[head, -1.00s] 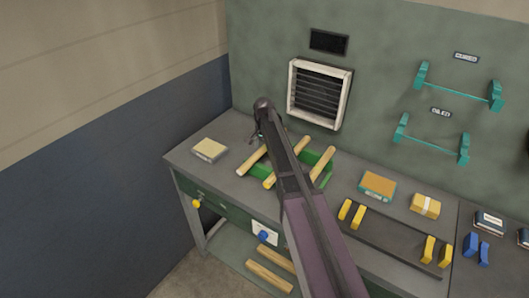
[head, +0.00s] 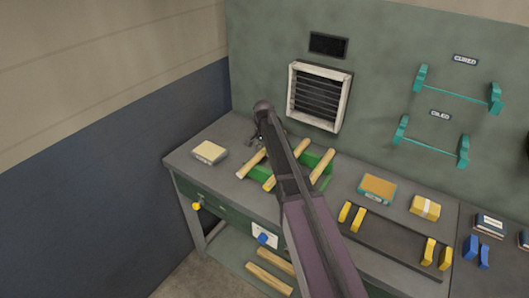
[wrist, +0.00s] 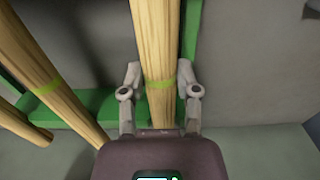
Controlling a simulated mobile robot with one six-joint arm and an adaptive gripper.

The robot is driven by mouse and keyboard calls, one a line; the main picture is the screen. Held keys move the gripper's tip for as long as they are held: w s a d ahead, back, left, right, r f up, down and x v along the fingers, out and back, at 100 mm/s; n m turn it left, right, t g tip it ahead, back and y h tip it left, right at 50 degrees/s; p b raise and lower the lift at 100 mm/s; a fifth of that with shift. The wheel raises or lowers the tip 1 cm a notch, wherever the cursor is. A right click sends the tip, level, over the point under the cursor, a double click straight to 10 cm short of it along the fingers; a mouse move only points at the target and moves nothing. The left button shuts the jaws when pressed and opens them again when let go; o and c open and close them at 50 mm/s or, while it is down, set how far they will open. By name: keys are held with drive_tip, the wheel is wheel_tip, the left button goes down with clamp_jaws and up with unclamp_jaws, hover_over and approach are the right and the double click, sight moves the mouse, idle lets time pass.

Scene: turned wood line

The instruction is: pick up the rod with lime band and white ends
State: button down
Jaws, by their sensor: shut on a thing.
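My gripper (wrist: 160,92) is shut on a pale wooden rod (wrist: 158,40) in the wrist view, one finger on each side near its lime band (wrist: 161,83). The rod's ends are out of frame or behind my gripper, so I cannot tell their colour there. In the head view this seems to be the leftmost rod (head: 250,165) on the green rack (head: 259,172), with my gripper (head: 259,140) at its far end. Two more rods stand to the left in the wrist view; a near one (wrist: 60,80) also has a lime band. I cannot tell whether the held rod touches the rack.
The other rods (head: 321,168) lie close beside on the rack. A cream block (head: 209,152) is to the left on the bench. A tan-topped box (head: 377,188), a yellow block (head: 425,207) and yellow holders (head: 358,219) stand to the right. The wall rises behind.

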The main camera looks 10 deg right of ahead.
sight(264, 149)
drive_tip(key=shift+r, duration=0.15)
wheel_tip(264, 149, up, 4)
drive_tip(key=p, duration=0.4)
drive_tip(key=shift+f, duration=0.2)
drive_tip(key=s+a+r+p, duration=0.1)
drive_tip(key=s+a, duration=0.2)
drive_tip(key=s, duration=1.2)
drive_tip(key=shift+s, duration=0.35)
drive_tip(key=shift+s, duration=0.1)
